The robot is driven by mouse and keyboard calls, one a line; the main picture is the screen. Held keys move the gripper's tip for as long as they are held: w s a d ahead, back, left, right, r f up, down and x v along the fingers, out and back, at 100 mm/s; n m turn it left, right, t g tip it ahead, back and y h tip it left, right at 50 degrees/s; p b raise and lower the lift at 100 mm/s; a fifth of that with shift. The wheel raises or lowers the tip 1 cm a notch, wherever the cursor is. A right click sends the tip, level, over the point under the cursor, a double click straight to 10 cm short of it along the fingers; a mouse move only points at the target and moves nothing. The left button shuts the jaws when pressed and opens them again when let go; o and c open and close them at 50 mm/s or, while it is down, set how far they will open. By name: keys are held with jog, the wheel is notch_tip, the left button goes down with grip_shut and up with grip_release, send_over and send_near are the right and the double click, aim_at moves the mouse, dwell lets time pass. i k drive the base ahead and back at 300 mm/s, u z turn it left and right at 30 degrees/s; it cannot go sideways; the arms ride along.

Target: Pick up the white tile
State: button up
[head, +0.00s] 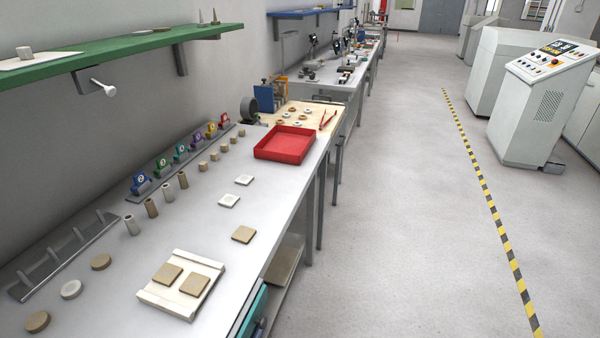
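Two small square white tiles lie flat on the grey workbench (262,205). One white tile (243,180) is farther away, and the other white tile (229,201) is just nearer and slightly left of it. They are apart and nothing covers them. A tan square tile (243,234) lies nearer than both, close to the bench's right edge. Two more tan tiles (167,274) lie on a cream board (180,305) at the front. My gripper is not in this view.
A red tray (285,144) stands beyond the white tiles. Several small cylinders and cubes (202,167) stand in a row to their left. A green shelf (120,45) overhangs the bench's wall side.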

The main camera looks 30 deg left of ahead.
aim_at(228, 200)
jog(key=u, duration=0.1)
jog(key=i, duration=1.2)
jog(key=u, duration=1.3)
jog(key=i, duration=1.05)
jog(key=u, duration=0.95)
